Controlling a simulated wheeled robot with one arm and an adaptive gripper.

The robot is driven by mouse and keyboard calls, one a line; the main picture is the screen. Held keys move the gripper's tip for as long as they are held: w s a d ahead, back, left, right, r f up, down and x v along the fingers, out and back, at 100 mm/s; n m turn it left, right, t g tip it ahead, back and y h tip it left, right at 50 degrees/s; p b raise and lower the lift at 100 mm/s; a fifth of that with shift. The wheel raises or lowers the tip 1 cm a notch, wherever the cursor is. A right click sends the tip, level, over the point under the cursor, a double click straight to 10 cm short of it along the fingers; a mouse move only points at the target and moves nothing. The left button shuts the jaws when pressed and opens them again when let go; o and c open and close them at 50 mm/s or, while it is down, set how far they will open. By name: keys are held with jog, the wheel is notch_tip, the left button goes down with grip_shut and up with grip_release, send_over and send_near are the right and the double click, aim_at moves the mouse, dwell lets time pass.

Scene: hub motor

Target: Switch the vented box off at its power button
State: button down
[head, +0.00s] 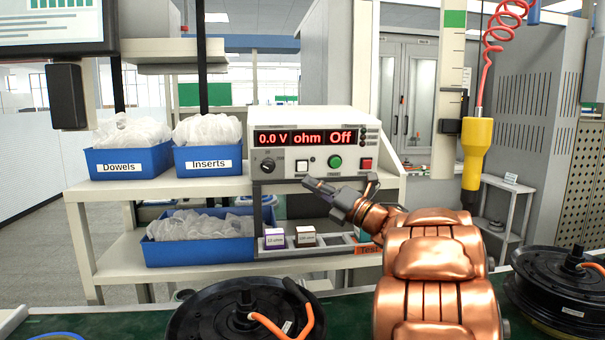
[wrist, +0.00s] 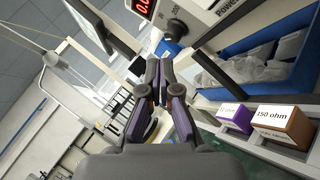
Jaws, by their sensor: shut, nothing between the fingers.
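The white instrument box (head: 315,122) stands on the upper shelf. Its red display (head: 306,138) reads "0.0 V", "ohm" and "Off". Below are a black knob (head: 268,166), a white square button (head: 301,165), a green round button (head: 335,162) and a red square button (head: 367,164). My gripper (head: 308,184) is shut and empty, pointing left just below the white button in the picture; contact cannot be told. In the wrist view my gripper's fingertips (wrist: 158,65) meet below the box's front (wrist: 200,14), where part of a "Power" label shows. Vents cannot be made out.
Blue bins labelled Dowels (head: 128,162) and Inserts (head: 207,159) stand left of the box. Below are a purple 10 ohm block (head: 274,238) and a brown block (head: 305,236). A yellow tool (head: 477,150) hangs at right. Black hub motors (head: 240,312) lie on the green bench.

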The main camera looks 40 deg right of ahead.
jog(key=s+b, duration=0.1)
jog(key=s+a+b, duration=0.1)
jog(key=s, duration=0.1)
jog(key=s+a+b, duration=0.1)
jog(key=shift+s+a+f, duration=0.1)
jog(key=shift+s+f, duration=0.1)
jog(key=shift+f, duration=0.1)
jog(key=shift+r, duration=0.1)
dwell(0.4)
